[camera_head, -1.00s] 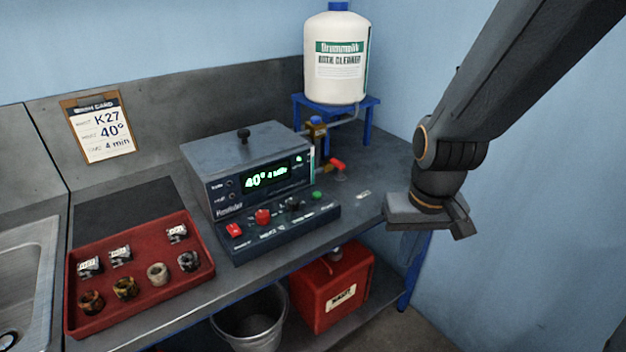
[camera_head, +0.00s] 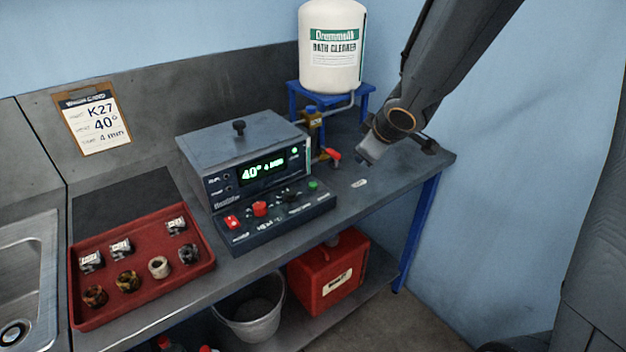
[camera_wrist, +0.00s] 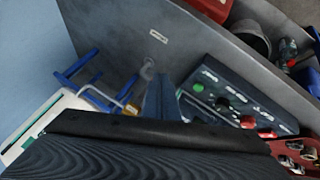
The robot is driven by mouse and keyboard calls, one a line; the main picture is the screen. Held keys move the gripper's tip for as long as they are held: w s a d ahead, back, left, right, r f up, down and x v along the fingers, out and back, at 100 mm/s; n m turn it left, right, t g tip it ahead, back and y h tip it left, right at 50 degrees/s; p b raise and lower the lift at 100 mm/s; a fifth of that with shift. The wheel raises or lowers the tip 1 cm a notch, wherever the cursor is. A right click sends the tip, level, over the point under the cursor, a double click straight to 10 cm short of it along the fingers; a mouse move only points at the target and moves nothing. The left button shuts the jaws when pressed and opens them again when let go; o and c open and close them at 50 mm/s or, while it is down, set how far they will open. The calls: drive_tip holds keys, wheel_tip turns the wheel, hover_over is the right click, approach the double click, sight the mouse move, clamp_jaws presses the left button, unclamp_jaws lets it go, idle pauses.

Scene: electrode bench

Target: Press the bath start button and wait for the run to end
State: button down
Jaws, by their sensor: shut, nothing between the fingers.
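The bath (camera_head: 240,150) is a grey box with a lid and a lit green display (camera_head: 262,168) reading 40° and 4 min. Its sloped front panel carries a red switch (camera_head: 231,222), a red knob (camera_head: 260,208), a black knob (camera_head: 290,197) and a green button (camera_head: 313,184) at the right end. My gripper (camera_head: 368,152) is shut and empty, above the bench to the right of the bath, apart from the green button. In the wrist view, the fingers (camera_wrist: 160,97) show near the green button (camera_wrist: 197,87) in the picture; the gap is hard to judge.
A cleaner bottle (camera_head: 332,50) sits on a blue stand (camera_head: 367,97) behind. A red tray (camera_head: 205,265) of small parts lies left. A card (camera_head: 92,118) hangs on the backsplash.

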drive_tip(key=w+a+r+n+g+y+p, duration=0.1)
drive_tip(key=a+r+n+y, duration=0.1)
drive_tip(key=a+n+y, duration=0.2)
drive_tip(key=a+n, duration=0.3)
drive_tip(key=a, duration=0.4)
drive_tip(key=shift+w+r+n+y, duration=0.25)
drive_tip(key=shift+w+n+y, duration=0.1)
drive_tip(key=shift+n+y, duration=0.05)
drive_tip(key=shift+f, duration=0.1)
drive_tip(key=b, duration=0.8)
hover_over(313, 185)
drive_tip(key=d, duration=0.1)
drive_tip(key=f, duration=0.6)
drive_tip(key=shift+s+f, duration=0.15)
drive_tip(key=shift+s, duration=0.05)
drive_tip(key=shift+f+b, duration=0.75)
drive_tip(key=shift+f, duration=0.45)
drive_tip(key=shift+f, duration=0.15)
drive_tip(key=shift+f, duration=0.25)
